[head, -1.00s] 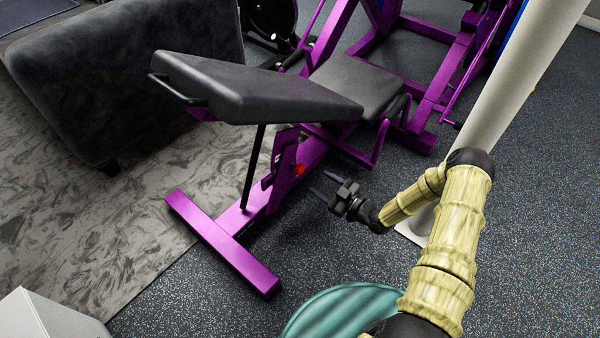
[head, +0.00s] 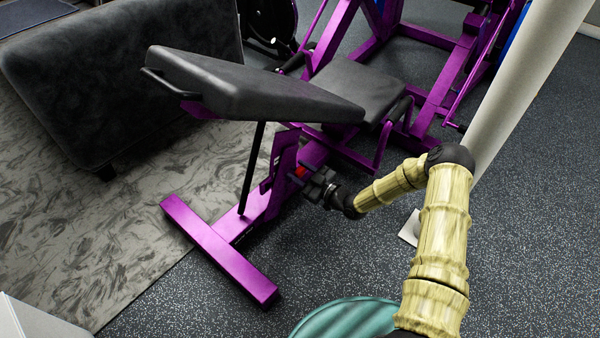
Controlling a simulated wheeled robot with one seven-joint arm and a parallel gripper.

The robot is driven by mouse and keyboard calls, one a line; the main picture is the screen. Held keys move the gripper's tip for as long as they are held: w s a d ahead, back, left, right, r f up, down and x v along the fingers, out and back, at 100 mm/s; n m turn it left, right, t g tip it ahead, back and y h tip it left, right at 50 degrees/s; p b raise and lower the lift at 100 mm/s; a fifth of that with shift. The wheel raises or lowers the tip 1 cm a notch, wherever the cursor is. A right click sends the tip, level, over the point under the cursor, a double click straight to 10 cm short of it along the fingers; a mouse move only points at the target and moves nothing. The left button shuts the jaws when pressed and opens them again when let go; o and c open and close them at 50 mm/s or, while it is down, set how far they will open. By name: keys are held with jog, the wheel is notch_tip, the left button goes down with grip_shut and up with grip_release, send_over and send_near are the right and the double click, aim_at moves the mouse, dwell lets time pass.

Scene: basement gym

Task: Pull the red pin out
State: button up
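The red pin (head: 300,171) shows as a small red spot on the side of the purple upright under the bench's padded back. The purple and black bench (head: 250,90) stands with its purple foot bar on the floor. My gripper (head: 299,176) is right at the pin, coming from the right, with its fingers pointing left at the upright. The fingers partly cover the pin. They look to be on either side of it, but I cannot tell whether they touch it or have shut on it.
A white pillar (head: 510,90) stands to the right behind my arm. A dark couch-like block (head: 120,80) is at the left on a grey patterned rug (head: 90,230). A pale box corner (head: 30,318) is at the lower left. Speckled floor lies open at right.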

grip_shut()
jog(key=shift+p+v, duration=0.65)
jog(key=shift+v, duration=0.2)
jog(key=shift+s+d+r, duration=0.1)
jog(key=shift+s+d, duration=0.05)
jog(key=shift+d, duration=0.15)
jog(key=shift+d+f, duration=0.1)
jog(key=shift+f, duration=0.1)
jog(key=shift+o, duration=1.8)
grip_release()
jog(key=shift+s, duration=0.1)
jog(key=shift+d+r, duration=0.1)
